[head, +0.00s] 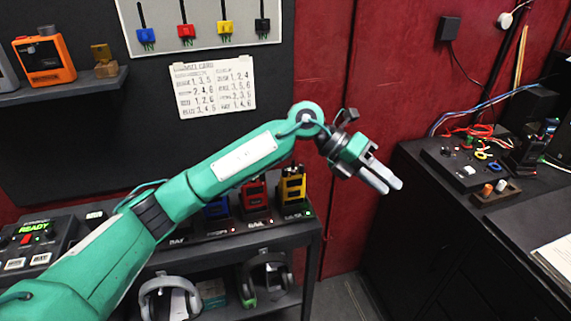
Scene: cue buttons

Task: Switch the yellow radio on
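The yellow radio (293,187) stands upright in a black stand at the right end of the low shelf unit's top. A small green light shows on its stand (297,212); the radio's own switch is too small to make out. My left gripper (390,187) is in the air to the right of the yellow radio and apart from it. Its two grey fingers lie close together with nothing visible between them, and I cannot tell whether they are fully shut. My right gripper is out of view.
A red radio (254,194) and a blue radio (217,208) stand left of the yellow one, the blue partly behind my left arm. A panel reading READY (35,229) is at far left. A dark bench (415,158) is at right.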

